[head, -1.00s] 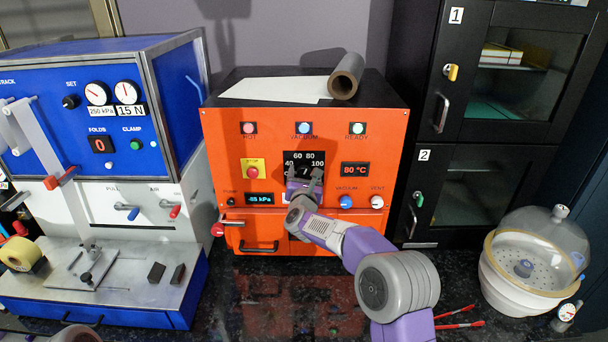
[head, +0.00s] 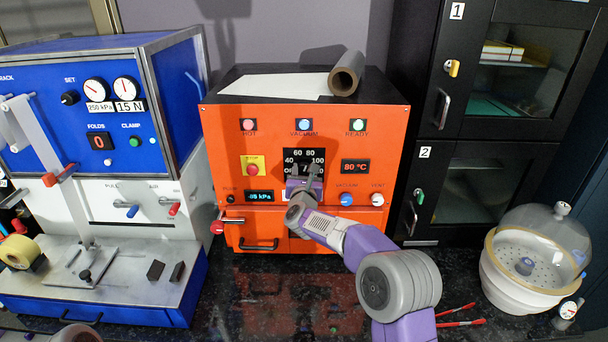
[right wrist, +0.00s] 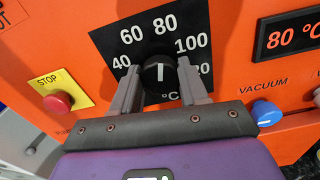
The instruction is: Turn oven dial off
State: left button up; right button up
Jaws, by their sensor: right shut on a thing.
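The orange oven (head: 225,135) stands at the middle of the head view. Its black dial plate (head: 304,154) carries 40, 60, 80, 100 and 120 marks. The round black dial (right wrist: 159,72) shows in the right wrist view, its white line pointing up between 60 and 80. My right gripper (right wrist: 160,80) is shut on the dial, one grey finger on each side. In the head view the right gripper (head: 306,173) hides much of the dial and the lower plate. My left gripper is not in view.
A yellow plate with a red STOP button (right wrist: 57,102) is left of the dial, and a blue vacuum knob (right wrist: 266,113) is to the right. A blue machine (head: 60,60) stands left, a black cabinet (head: 425,75) right, and a domed white vessel (head: 530,270) at lower right.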

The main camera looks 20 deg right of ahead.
jog(key=shift+f+n+b, duration=0.1)
jog(key=shift+n+b, duration=0.7)
jog(key=shift+n, duration=0.4)
jog(key=n+b, duration=0.1)
jog(key=n, duration=0.1)
jog(key=shift+n, duration=0.3)
jog(key=n, duration=0.2)
jog(key=shift+n, duration=0.4)
jog(key=n, duration=0.3)
jog(key=shift+a+n, duration=0.1)
jog(key=shift+n, duration=0.2)
jog(key=n, duration=0.3)
jog(key=shift+n, duration=0.3)
jog(key=n+p, duration=0.1)
jog(key=n, duration=0.2)
jog(key=shift+n+p, duration=0.3)
jog(key=shift+n, duration=0.1)
jog(key=n+p, duration=0.1)
jog(key=n, duration=0.2)
jog(key=shift+n+p, duration=0.7)
jog(key=shift+n, duration=1.3)
jog(key=shift+f, duration=0.1)
